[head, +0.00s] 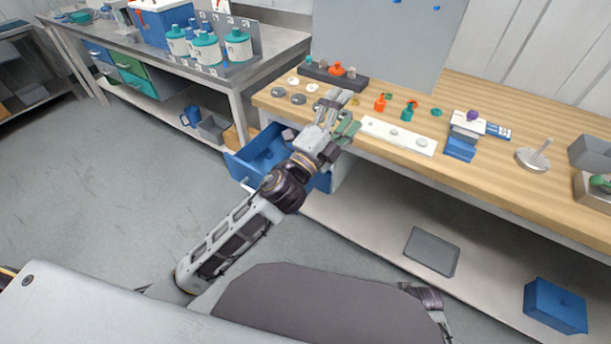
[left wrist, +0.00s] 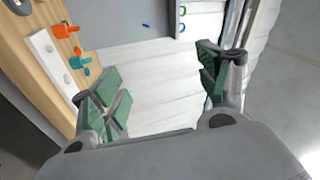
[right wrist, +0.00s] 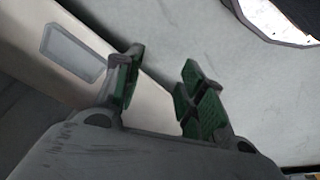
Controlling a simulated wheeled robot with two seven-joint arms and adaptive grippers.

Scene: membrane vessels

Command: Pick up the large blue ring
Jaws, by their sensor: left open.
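The large blue ring cannot be told for sure. In the head view, small blue pieces (head: 437,8) show on the grey panel, too small to identify. My left gripper (head: 345,115) is open and empty at the wooden bench's front edge, above the open blue drawer. It also shows in the left wrist view (left wrist: 155,80). My right gripper (right wrist: 158,78) is open and empty, low over the floor.
The wooden bench (head: 480,102) holds orange and teal fittings (head: 380,103), a white strip (head: 375,128), a blue block (head: 460,148) and a spindle stand (head: 534,156). The blue drawer (head: 255,163) sticks out below. A blue box (head: 556,305) and grey tray (head: 432,251) lie on the lower shelf.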

